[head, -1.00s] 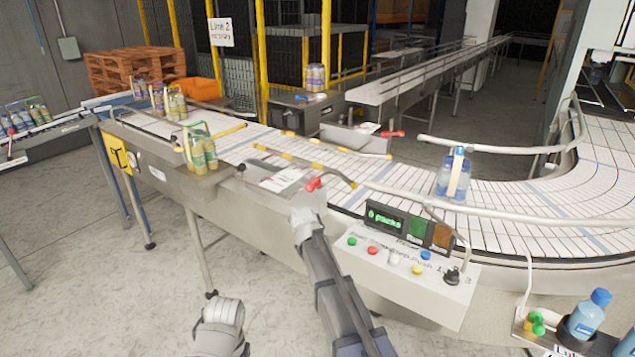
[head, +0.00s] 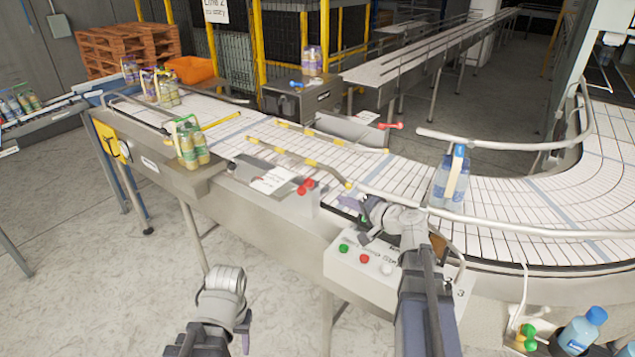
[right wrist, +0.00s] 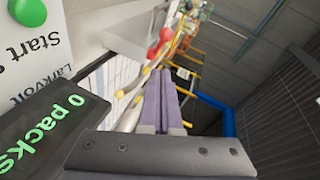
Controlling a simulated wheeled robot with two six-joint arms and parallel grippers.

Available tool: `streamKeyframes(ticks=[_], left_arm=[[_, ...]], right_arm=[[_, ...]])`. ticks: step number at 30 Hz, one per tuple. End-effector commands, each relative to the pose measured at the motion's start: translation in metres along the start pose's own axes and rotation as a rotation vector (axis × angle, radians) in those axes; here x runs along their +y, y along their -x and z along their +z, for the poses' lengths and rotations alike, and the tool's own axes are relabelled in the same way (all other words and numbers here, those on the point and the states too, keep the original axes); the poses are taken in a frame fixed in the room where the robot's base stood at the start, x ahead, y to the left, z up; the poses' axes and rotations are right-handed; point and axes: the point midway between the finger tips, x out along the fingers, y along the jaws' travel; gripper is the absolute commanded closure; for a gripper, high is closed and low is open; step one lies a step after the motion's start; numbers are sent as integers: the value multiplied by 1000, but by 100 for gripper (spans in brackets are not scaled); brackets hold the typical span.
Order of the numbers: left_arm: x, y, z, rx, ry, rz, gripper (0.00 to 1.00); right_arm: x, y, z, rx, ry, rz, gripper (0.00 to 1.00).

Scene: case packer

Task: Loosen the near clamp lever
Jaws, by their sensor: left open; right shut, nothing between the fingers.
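The near clamp lever (head: 305,187) is red and sits on the near side of the conveyor, beside a white printed card; its exact angle is hard to tell. In the right wrist view it (right wrist: 155,48) shows beyond my fingertips. My right gripper (head: 352,204) is shut and empty, to the right of the lever and apart from it, above the control panel. Its two purple fingers (right wrist: 162,100) lie together in the right wrist view. My left gripper (head: 236,325) is low at the front, away from the lever, its fingers mostly out of sight.
The control panel (head: 365,258) with coloured buttons is under my right arm. A guide rail (head: 300,166) runs above the conveyor (head: 240,143). Another red lever (head: 390,126) is across the belt.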

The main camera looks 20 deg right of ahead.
Motion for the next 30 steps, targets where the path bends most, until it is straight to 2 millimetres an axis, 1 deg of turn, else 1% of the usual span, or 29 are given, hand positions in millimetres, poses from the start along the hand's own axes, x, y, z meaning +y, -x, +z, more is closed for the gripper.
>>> streamKeyframes(ticks=[1, 5, 8, 11, 14, 21, 26, 27, 30], left_arm=[[0, 2, 0, 0, 1, 0, 50], [0, 2, 0, 0, 1, 0, 50], [0, 1, 0, 0, 1, 0, 50], [0, -2, 0, 0, 0, 0, 50], [0, -6, 0, 0, -1, 0, 50], [2, -18, -1, 0, -3, -1, 50], [2, -25, -2, 0, -5, -1, 50], [2, -28, -2, 0, -6, -1, 50], [3, -31, -2, 0, -7, -1, 50]], right_arm=[[-3, 5, -7, 20, -19, -14, 100], [-6, 9, -14, 40, -39, -31, 100], [-5, 6, -14, 39, -39, -32, 100], [-4, -4, -14, 36, -38, -31, 100], [-4, -20, -14, 35, -38, -31, 100], [-5, -71, -16, 34, -36, -31, 100], [-7, -100, -16, 35, -36, -31, 100], [-6, -102, -8, 33, -36, -31, 100], [-8, -110, 1, 35, -36, -30, 100]])
